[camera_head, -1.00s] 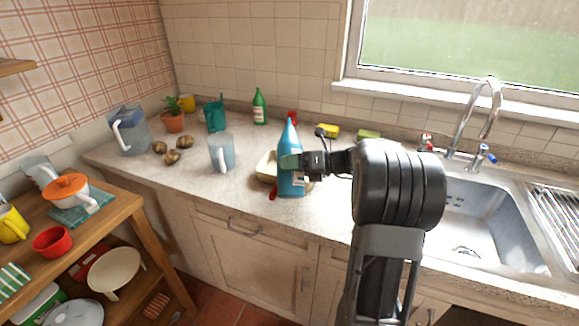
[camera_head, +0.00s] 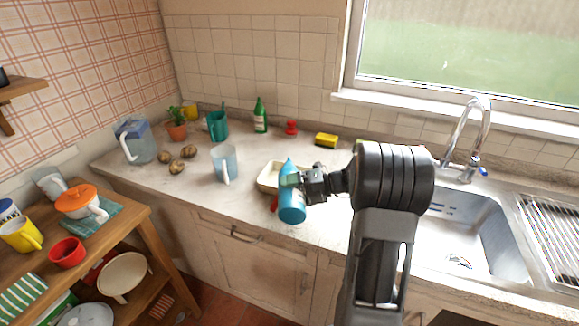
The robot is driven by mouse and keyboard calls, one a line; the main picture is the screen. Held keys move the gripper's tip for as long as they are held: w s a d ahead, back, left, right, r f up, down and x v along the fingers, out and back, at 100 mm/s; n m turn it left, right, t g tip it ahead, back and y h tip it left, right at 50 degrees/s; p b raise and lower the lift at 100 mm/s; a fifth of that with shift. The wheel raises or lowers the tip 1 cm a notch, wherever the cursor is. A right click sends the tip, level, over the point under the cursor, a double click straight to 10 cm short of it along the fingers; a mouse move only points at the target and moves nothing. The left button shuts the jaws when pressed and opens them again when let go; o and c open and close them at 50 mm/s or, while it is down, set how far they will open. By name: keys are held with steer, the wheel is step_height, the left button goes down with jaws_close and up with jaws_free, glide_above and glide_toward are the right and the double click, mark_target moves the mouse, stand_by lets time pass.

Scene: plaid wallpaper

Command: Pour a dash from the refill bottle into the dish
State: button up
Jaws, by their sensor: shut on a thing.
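The refill bottle (camera_head: 291,208) is blue with a narrow tip. My gripper (camera_head: 293,180) is shut on its upper part and holds it over the counter, tilted, with its base toward me and its tip pointing away. The dish (camera_head: 266,184) is a shallow cream-coloured dish on the counter, just behind and left of the bottle. The bottle and gripper hide the dish's right part. I see no liquid leaving the bottle, and the dish's inside is mostly too small to tell.
Something red (camera_head: 274,203) lies by the bottle. A green bottle (camera_head: 260,115), a red item (camera_head: 291,127) and a yellow sponge (camera_head: 326,140) are at the back. The sink (camera_head: 475,235) is on the right.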

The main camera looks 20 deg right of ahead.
steer(key=shift+r+m+p, duration=0.1)
steer(key=shift+m+p, duration=0.3)
steer(key=shift+p, duration=0.65)
steer(key=shift+r+m+g+p, duration=0.15)
steer(key=shift+m+g+p, duration=0.25)
steer(key=shift+p, duration=1.5)
stand_by(0.8)
steer(key=f+b, duration=0.1)
steer(key=b, duration=0.1)
steer(key=shift+f+b, duration=0.1)
steer(key=shift+b, duration=0.2)
steer(key=b, duration=0.3)
steer(key=shift+f+n+t, duration=0.3)
steer(key=shift+f+n, duration=0.05)
steer(key=shift+n, duration=0.05)
steer(key=n+b, duration=0.1)
steer(key=b, duration=0.2)
steer(key=shift+r, duration=0.6)
steer(key=shift+w+t+b, duration=0.1)
steer(key=shift+t+b, duration=0.2)
steer(key=shift+b, duration=0.25)
steer(key=shift+w+n+b, duration=0.1)
steer(key=shift+n+b, duration=0.2)
steer(key=shift+b, duration=0.4)
